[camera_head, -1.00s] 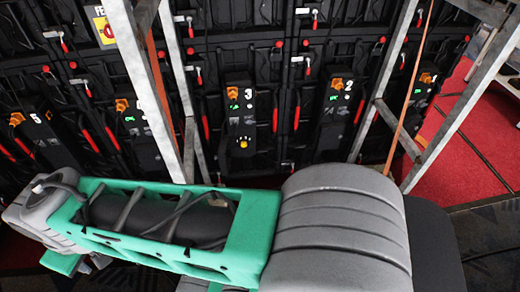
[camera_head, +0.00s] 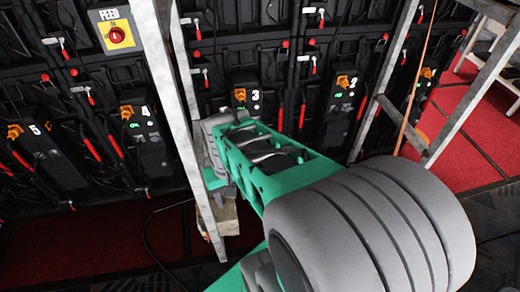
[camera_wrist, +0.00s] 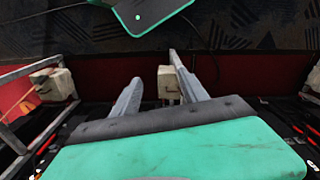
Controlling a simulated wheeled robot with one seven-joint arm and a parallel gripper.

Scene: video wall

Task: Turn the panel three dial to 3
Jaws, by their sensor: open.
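Panel three is the black box marked with a white 3 (camera_head: 255,95), with an orange connector at its upper left, in the head view. Its lower part, where its dial sits, is hidden behind my green and grey arm. My gripper (camera_wrist: 157,72) shows in the wrist view, with its two grey fingers apart and nothing between them. It points towards the floor side and a pale block, and no dial shows between the fingers. In the head view I cannot make out the fingers.
A yellow FEED plate with a red knob (camera_head: 117,34) is at upper left. Panels four (camera_head: 145,111), five (camera_head: 36,128) and two (camera_head: 343,82) flank panel three. Metal frame posts (camera_head: 178,110) stand close beside my arm. A pale block (camera_wrist: 169,85) sits near the wall base.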

